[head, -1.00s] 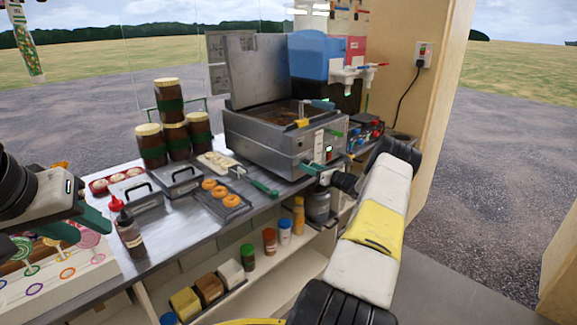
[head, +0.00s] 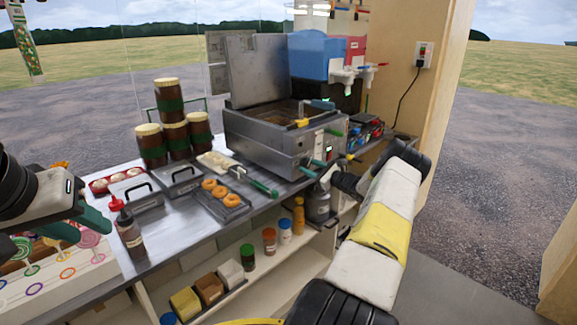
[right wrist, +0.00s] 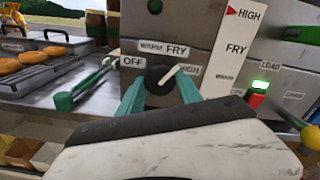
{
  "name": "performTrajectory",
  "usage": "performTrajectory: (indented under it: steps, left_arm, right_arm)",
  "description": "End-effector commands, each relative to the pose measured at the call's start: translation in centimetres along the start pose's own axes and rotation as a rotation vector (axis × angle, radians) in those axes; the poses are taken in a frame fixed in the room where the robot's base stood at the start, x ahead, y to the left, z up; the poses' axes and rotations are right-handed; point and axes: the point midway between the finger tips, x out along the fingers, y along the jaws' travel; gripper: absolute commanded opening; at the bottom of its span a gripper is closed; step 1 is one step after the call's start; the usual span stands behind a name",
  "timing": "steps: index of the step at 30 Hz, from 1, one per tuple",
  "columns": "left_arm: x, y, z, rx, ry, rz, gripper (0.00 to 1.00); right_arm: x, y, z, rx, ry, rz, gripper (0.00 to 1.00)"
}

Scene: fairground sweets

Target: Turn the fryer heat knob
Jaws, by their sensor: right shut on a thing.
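The fryer (head: 270,140) is a grey metal box with its lid up, at the back of the counter. Its heat knob (right wrist: 158,76) is black and round with a white pointer, on the front panel in the right wrist view. The pointer slants up and right, towards the HIGH side and away from the OFF label (right wrist: 132,63). My right gripper (right wrist: 161,88) is shut on the knob, one teal finger on each side. In the head view my right gripper (head: 314,167) is at the fryer's front, hiding the knob. My left gripper (head: 80,226) seems open and empty over the lollipop stand.
A green-handled tool (head: 262,187) lies left of the fryer, beside a tray of doughnuts (head: 232,201). A green light (right wrist: 260,85) and red-tipped lever are right of the knob. Stacked jars (head: 172,130) stand further left.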

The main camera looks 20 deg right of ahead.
Motion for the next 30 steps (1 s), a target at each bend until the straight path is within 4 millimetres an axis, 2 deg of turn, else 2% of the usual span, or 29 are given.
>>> performTrajectory:
  steps: [12,28,29,30]
  left_arm:
    - [0.00,0.00,0.00,0.000,0.000,0.000,0.36]
    - [0.00,0.00,0.00,0.000,0.000,0.000,0.36]
    - [0.00,0.00,0.00,0.000,0.000,0.000,0.36]
    - [0.00,0.00,0.00,0.000,0.000,0.000,0.36]
  right_arm:
    - [-0.04,-0.03,0.02,-0.194,-0.001,0.000,0.01]
    - [-0.05,-0.01,-0.02,-0.221,0.000,0.000,0.01]
    - [-0.05,-0.01,-0.02,-0.221,0.000,0.000,0.43]
    - [-0.05,-0.01,-0.01,-0.221,0.000,0.000,0.51]
